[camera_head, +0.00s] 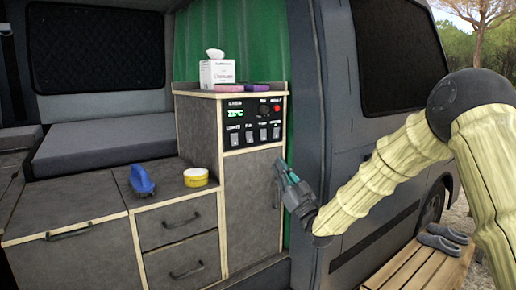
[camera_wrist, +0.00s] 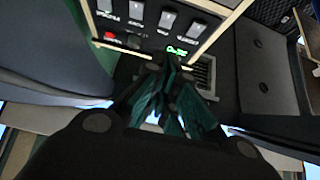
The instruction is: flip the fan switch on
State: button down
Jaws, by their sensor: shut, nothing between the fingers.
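In the wrist view the panel is upside down, and the fan switch (camera_wrist: 168,18) appears second from the right. My gripper (camera_head: 281,172) is shut and empty, below and right of the panel, apart from the switches. It also shows in the wrist view (camera_wrist: 167,68). The switch's rocker position cannot be told.
A tissue box (camera_head: 217,73), a pink item and a purple item stand on the cabinet top. A blue brush (camera_head: 141,180) and a yellow tape roll (camera_head: 196,177) lie on the lower counter. The van door (camera_head: 370,130) stands beside my arm. A wooden bench (camera_head: 415,270) holds shoes.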

jog(key=p, duration=0.2)
send_near(250, 132)
notch_tip(250, 132, up, 3)
jog(key=w+a, duration=0.2)
jog(key=shift+w, duration=0.4)
jog(key=shift+f, duration=0.1)
jog(key=shift+a+f, duration=0.1)
dwell(0.3)
